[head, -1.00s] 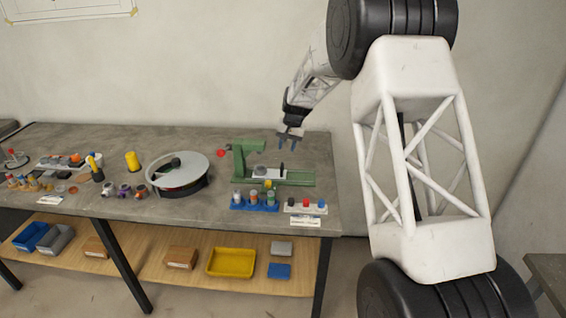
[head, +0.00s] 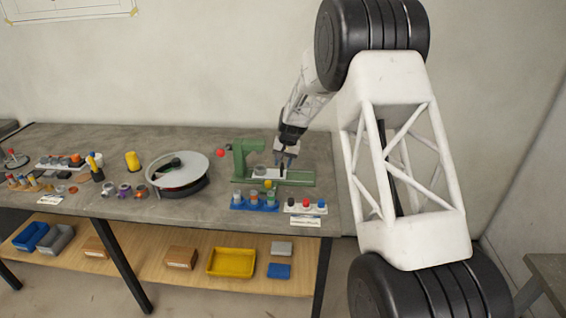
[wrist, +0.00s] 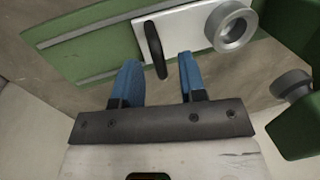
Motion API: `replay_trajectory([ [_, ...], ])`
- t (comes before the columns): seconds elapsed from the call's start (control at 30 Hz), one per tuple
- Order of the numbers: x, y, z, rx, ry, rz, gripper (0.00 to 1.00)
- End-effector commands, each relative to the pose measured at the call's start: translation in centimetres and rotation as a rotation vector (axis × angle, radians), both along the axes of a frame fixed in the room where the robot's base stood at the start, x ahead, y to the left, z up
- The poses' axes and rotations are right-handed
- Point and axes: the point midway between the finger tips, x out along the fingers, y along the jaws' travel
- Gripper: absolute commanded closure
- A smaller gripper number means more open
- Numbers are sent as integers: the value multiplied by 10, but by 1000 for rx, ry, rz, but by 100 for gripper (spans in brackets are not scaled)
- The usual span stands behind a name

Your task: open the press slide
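The green press (head: 240,160) stands near the right end of the bench, with a green base rail running to the right. Its white slide plate (head: 262,172) lies on the rail and carries a grey ring-shaped seat (wrist: 232,27) and an upright black handle (wrist: 154,48). My gripper (wrist: 156,75) is open, with its blue fingers apart. In the wrist view the handle's end shows between the two fingertips, nearer the left part of the gap; I cannot tell whether a finger touches it. In the head view my gripper (head: 286,163) is low over the slide.
A blue rack with several parts (head: 254,203) and a white rack with red and dark parts (head: 305,207) stand in front of the press. A round turntable (head: 180,172) is to its left. A red ball (head: 220,153) is beside the press column. The bench right of the rail is clear.

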Motion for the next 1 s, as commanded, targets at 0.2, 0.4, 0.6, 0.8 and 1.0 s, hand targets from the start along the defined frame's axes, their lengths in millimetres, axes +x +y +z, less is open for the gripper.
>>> replay_trajectory([
  [0.2,0,0,0,0,0,0,63],
  [0.4,0,0,0,0,1,0,94],
  [0.6,0,0,0,0,1,0,100],
  [0.8,0,-4,0,0,1,-1,100],
  [1.0,0,-34,0,0,2,-4,100],
])
